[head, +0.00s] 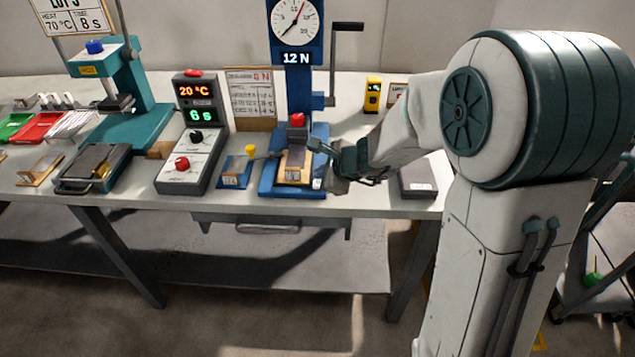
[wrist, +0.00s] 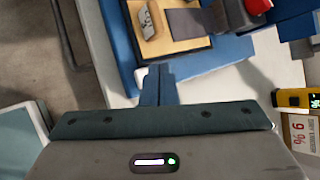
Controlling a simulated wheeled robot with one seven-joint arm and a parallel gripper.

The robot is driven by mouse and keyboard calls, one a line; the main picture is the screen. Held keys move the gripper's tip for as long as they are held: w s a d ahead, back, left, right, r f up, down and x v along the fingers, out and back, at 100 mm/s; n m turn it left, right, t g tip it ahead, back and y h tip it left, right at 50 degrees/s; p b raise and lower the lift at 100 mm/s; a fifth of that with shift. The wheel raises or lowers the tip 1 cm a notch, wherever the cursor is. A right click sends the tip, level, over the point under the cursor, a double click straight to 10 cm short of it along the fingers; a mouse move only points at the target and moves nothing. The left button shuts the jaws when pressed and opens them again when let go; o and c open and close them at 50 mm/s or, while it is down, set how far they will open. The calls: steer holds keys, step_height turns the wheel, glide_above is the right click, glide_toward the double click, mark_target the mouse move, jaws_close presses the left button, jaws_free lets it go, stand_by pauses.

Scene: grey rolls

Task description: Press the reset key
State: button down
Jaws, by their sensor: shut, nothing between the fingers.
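No key with a readable "reset" label shows, so I cannot tell which one it is. The blue force stand (head: 287,83) has a round dial (head: 295,22), a "12 N" display (head: 297,58) and a red block (head: 297,120) over a wooden plate (head: 295,164). The red block also shows at the wrist view's top right (wrist: 257,6). The grey control box (head: 192,150) reads "20 °C" and "6 s", with a red button on top (head: 193,72), a black knob and a red knob. My gripper (head: 316,146) is shut and empty, just right of the stand; its fingers (wrist: 157,84) point at the blue base.
A small blue block with a yellow knob (head: 250,149) stands left of the stand. A crank (head: 347,27) juts from the stand's right side. A teal press (head: 150,85) and coloured trays (head: 42,127) are at left. A yellow device (head: 373,95) stands behind my gripper.

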steer(key=shift+f+b, duration=0.4)
steer(key=shift+b, duration=0.05)
steer(key=shift+f+b, duration=0.45)
steer(key=shift+b, duration=0.1)
stand_by(0.6)
stand_by(0.3)
steer(key=shift+r+p, duration=0.8)
steer(key=shift+r, duration=0.15)
steer(key=shift+r+p, duration=2.1)
steer(key=shift+r, duration=0.35)
